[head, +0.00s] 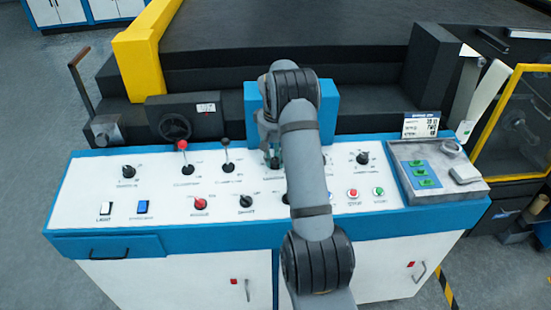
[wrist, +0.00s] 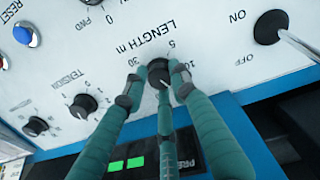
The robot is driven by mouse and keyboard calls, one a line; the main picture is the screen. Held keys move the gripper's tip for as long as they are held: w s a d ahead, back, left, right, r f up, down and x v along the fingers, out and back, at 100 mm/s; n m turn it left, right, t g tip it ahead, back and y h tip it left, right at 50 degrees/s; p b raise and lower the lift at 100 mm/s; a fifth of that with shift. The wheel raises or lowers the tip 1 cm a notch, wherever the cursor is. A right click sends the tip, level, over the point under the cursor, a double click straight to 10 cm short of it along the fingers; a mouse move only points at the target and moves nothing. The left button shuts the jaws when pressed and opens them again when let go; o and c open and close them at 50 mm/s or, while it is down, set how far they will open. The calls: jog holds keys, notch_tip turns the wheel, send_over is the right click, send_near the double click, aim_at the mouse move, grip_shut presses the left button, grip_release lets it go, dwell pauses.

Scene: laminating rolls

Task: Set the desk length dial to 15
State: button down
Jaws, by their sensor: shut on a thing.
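The length dial (wrist: 158,73) is a small black knob under the label "LENGTH m" in the wrist view, where the lettering appears upside down. The marks 5, 10 and 30 show around it; the other marks are hidden behind my fingers. In the head view my gripper (head: 272,150) is over the panel's back middle, and my arm hides much of that area.
The tension dial (wrist: 83,106) and an ON/OFF lever switch (wrist: 270,27) flank the length dial. In the head view, a red-topped lever (head: 182,146) and a black-topped lever (head: 226,143) stand left of my gripper. A grey tray (head: 401,160) sits at the panel's right end.

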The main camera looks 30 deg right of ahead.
aim_at(275, 169)
jog(key=shift+a, duration=0.1)
jog(key=c, duration=1.4)
grip_release()
jog(key=shift+r, duration=0.1)
notch_tip(275, 169, up, 12)
jog(key=s, duration=0.1)
jog(key=shift+s+a, duration=0.2)
jog(key=shift+a, duration=0.1)
jog(key=shift+f, duration=0.2)
jog(key=f, duration=0.4)
jog(key=w+f, duration=0.1)
jog(key=f, duration=0.6)
jog(key=shift+w+d+f, duration=0.2)
jog(key=shift+d+f, duration=0.2)
